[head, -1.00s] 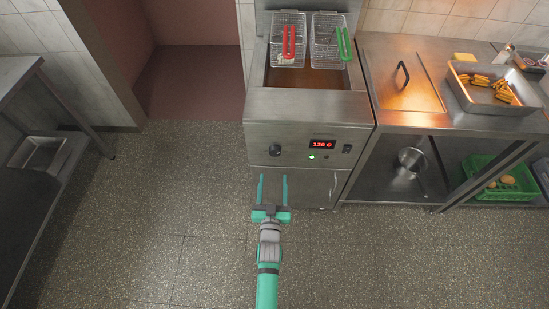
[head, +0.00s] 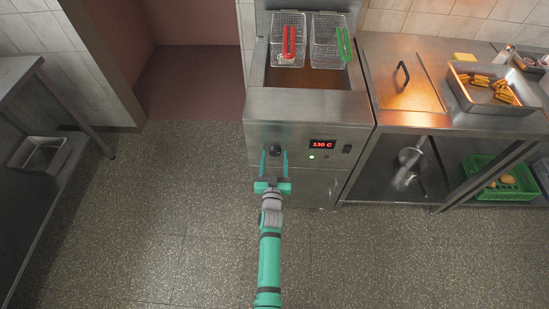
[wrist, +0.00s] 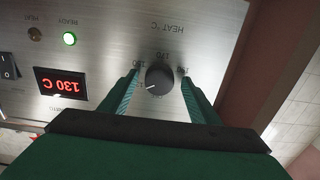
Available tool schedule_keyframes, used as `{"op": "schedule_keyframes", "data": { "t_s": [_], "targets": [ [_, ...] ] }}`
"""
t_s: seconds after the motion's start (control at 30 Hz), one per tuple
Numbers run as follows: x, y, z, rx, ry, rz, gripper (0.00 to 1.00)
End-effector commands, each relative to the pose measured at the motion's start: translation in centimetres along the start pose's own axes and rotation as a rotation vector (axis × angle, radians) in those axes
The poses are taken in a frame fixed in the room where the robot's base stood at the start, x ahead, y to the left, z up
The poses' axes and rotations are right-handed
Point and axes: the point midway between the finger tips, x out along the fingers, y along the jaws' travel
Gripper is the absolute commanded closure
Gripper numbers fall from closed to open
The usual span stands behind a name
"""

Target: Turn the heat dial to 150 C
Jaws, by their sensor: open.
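The heat dial (head: 275,151) is a dark round knob on the steel front panel of the fryer (head: 300,105). It also shows in the wrist view (wrist: 159,77), upside down, with a white pointer line toward the lower left and a number scale around it. The red display (head: 322,144) reads 130 C in both views. My gripper (head: 274,154) is open, with its green fingers on either side of the dial. In the wrist view the fingers (wrist: 160,92) flank the dial with gaps showing, so they do not grip it.
A green ready light (wrist: 69,39) is lit, and a rocker switch (wrist: 8,66) sits beside the display. Two fry baskets (head: 287,40) hang above the fryer. A steel counter with a tray of fries (head: 497,88) stands at right. The floor in front is clear.

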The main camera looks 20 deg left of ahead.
Motion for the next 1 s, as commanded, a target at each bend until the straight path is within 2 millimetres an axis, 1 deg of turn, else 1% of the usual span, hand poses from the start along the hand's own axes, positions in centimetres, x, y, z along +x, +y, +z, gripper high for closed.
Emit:
{"op": "schedule_keyframes", "data": {
  "t_s": [0.17, 0.27, 0.3, 0.33, 0.37, 0.67, 0.87, 1.0],
  "targets": [
    [0.00, 0.00, -0.01, 0.000, 0.000, 0.000, 0.44],
    [-0.01, 0.00, -0.02, 0.000, 0.000, 0.000, 0.66],
    [-0.01, 0.00, -0.02, 0.000, 0.000, 0.000, 0.75],
    [-0.01, 0.00, -0.02, 0.000, 0.000, 0.000, 0.82],
    [-0.01, -0.01, -0.02, 0.000, 0.000, 0.000, 0.85],
    [-0.03, -0.06, -0.03, 0.025, 0.001, -0.001, 0.85],
    [-0.03, -0.12, -0.02, 0.117, 0.000, -0.001, 0.85],
    [-0.03, -0.15, -0.03, 0.225, 0.000, -0.001, 0.85]
  ]
}}
